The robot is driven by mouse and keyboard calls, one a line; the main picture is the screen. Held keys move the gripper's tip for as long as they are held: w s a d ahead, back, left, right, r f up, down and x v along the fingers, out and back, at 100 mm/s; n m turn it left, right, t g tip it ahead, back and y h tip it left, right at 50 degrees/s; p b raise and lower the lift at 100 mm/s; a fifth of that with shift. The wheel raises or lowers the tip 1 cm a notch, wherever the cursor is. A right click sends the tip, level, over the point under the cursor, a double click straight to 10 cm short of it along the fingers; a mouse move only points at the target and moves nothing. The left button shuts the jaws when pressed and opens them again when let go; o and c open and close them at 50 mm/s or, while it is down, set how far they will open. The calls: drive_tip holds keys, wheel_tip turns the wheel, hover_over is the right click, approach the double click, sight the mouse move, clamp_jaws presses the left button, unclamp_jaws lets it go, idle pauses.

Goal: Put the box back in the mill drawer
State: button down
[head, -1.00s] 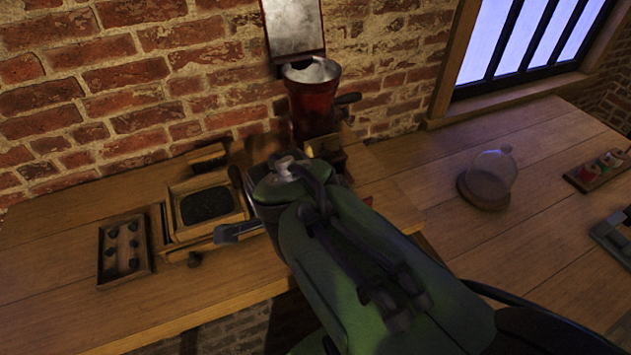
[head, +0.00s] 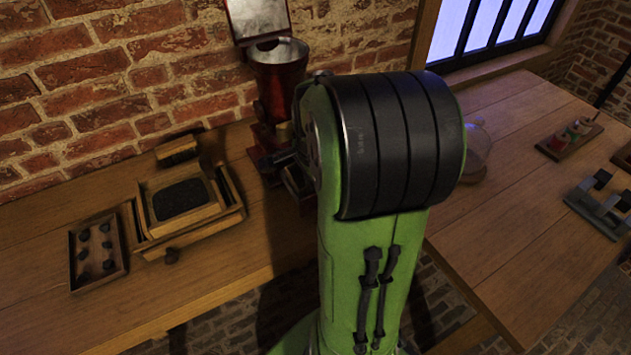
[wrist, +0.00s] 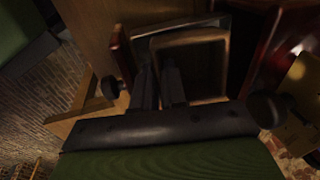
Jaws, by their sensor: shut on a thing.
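The red mill (head: 280,88) with its metal hopper stands against the brick wall in the head view; its lower part is partly behind my arm. The wrist view shows its red body (wrist: 268,45). The drawer (wrist: 119,55) has a reddish front with a dark round knob and appears pulled out beside the mill. The box (wrist: 188,42) is an open, wood-rimmed rectangle within the drawer's outline; I cannot tell whether it rests on the drawer floor. My gripper (wrist: 159,82) is shut on the box's near-left wall. In the head view my arm hides the gripper and box.
Left of the mill are a wooden frame with dark grounds (head: 182,202), a tray of dark knobs (head: 97,262) and a small wooden block (head: 176,150). A glass dome (head: 478,150) and a coloured rack (head: 570,138) stand right.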

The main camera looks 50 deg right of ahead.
drive_tip(key=shift+w+d+r+g+y+p, duration=0.25)
drive_tip(key=shift+d+r+y+p, duration=0.2)
drive_tip(key=shift+d+y, duration=0.35)
drive_tip(key=shift+w+d+g+y, duration=0.1)
drive_tip(key=shift+g+y, duration=0.15)
drive_tip(key=shift+y, duration=0.45)
drive_tip(key=shift+f+b, duration=0.3)
drive_tip(key=shift+f, duration=0.65)
drive_tip(key=shift+a, duration=0.3)
drive_tip(key=shift+d+f, duration=0.1)
drive_tip(key=c, duration=1.5)
unclamp_jaws()
drive_tip(key=shift+o, duration=0.2)
